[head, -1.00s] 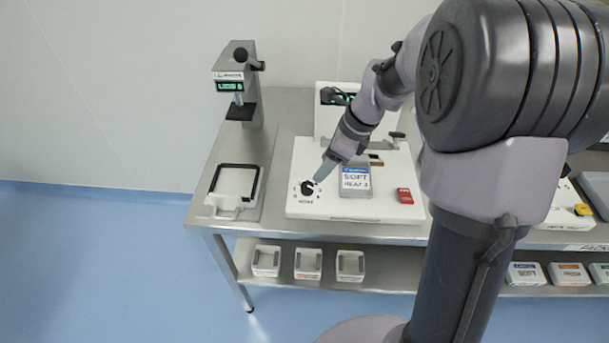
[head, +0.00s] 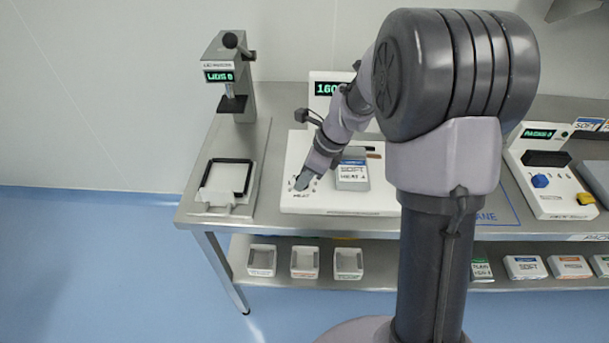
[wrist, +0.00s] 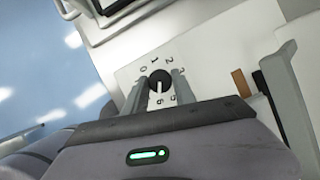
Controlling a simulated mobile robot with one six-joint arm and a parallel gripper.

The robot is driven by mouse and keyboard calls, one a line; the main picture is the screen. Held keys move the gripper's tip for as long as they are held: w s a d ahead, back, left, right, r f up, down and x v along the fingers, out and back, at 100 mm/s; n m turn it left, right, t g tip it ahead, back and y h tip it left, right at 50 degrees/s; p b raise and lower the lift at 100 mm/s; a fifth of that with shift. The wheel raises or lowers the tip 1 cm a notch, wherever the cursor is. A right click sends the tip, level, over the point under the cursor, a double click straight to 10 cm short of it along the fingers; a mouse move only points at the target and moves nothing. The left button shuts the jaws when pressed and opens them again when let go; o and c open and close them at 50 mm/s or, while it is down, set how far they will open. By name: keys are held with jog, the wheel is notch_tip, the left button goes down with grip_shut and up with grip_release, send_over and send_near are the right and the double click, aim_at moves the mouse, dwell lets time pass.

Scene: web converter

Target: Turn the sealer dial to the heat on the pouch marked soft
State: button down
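The sealer (head: 300,150) is a white unit on the steel bench, its green display partly hidden and starting with 160. Its black dial (wrist: 160,82) has a white pointer line and digits around it. The line runs towards the bottom of the wrist view, near the 6. My gripper (head: 302,183) is down at the dial; in the wrist view its two fingers (wrist: 158,88) stand apart on either side of the knob, with a slim gap showing at the left. The grey pouch (head: 353,174) marked SOFT lies on the sealer; its heat digit looks like 4 but is blurred.
A press-like device (head: 232,75) with a green display stands at the left behind a black-rimmed frame (head: 228,178). Several white trays (head: 304,262) sit on the lower shelf. Another unit with a blue knob (head: 540,181) is at the right. My arm hides the bench middle.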

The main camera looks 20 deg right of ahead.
jog(key=shift+r+p, duration=0.1)
jog(key=shift+p, duration=0.2)
jog(key=n+g+p, duration=0.1)
jog(key=n+p, duration=0.1)
jog(key=n, duration=0.1)
jog(key=shift+w+r+y, duration=0.1)
jog(key=shift+r+y, duration=0.05)
jog(key=shift+y, duration=0.15)
jog(key=n+g+p, duration=0.2)
jog(key=n+p, duration=0.2)
jog(key=shift+w+n+p, duration=0.15)
jog(key=shift+n+p, duration=0.15)
jog(key=shift+n, duration=0.1)
jog(key=n+g+p, duration=0.1)
jog(key=n+p, duration=0.2)
jog(key=n, duration=0.1)
jog(key=shift+w+g, duration=0.1)
jog(key=shift+g, duration=0.3)
jog(key=shift+n+g+h+p, duration=0.5)
jog(key=shift+n+p, duration=0.7)
jog(key=shift+n, duration=0.6)
jog(key=shift+f+n, duration=0.25)
jog(key=shift+n, duration=0.05)
jog(key=c, duration=1)
grip_release()
